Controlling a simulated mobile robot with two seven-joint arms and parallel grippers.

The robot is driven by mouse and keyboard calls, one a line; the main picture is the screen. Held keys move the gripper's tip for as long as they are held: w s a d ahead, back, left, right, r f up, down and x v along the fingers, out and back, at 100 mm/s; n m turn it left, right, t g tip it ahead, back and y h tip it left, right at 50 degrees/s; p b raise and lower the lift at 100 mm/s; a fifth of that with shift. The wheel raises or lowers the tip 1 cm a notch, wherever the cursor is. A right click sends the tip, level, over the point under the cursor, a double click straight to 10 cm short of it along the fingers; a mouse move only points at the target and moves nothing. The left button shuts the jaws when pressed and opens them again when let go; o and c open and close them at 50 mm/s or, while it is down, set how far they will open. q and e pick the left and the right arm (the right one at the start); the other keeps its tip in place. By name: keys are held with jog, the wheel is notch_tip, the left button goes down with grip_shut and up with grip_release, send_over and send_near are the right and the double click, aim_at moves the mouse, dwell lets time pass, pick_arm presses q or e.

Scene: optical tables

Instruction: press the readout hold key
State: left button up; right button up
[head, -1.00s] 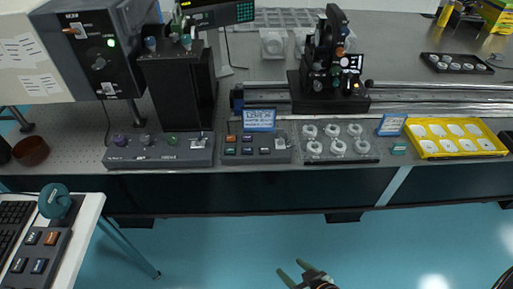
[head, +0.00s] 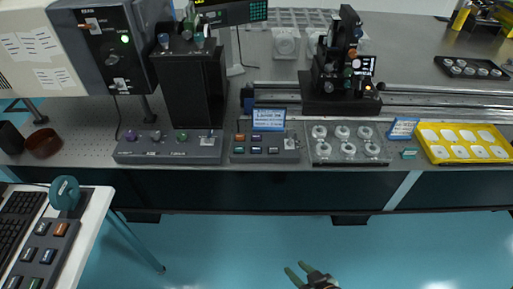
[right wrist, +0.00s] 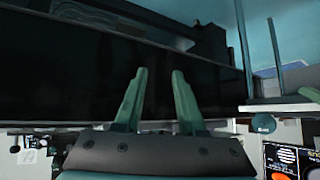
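A key box (head: 265,148) with several small coloured keys stands at the front edge of the optical table, below a blue sign. Another key box (head: 44,254) with several keys is on the white desk at lower left. The key labels are too small to read, so I cannot tell which is the readout hold key. A readout display (head: 232,13) with green and yellow characters is at the top. My right gripper (head: 297,268) is low over the floor, well in front of the table, open and empty. Its fingers stand apart in the right wrist view (right wrist: 158,85). My left gripper is not in view.
The optical table (head: 430,105) also holds a knob box (head: 168,147), a clear tray with round parts (head: 346,159), a yellow tray (head: 433,154) and a black optical stage (head: 340,103). Open blue floor (head: 230,240) lies between me and the table.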

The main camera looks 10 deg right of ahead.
grip_shut()
dwell(1.4)
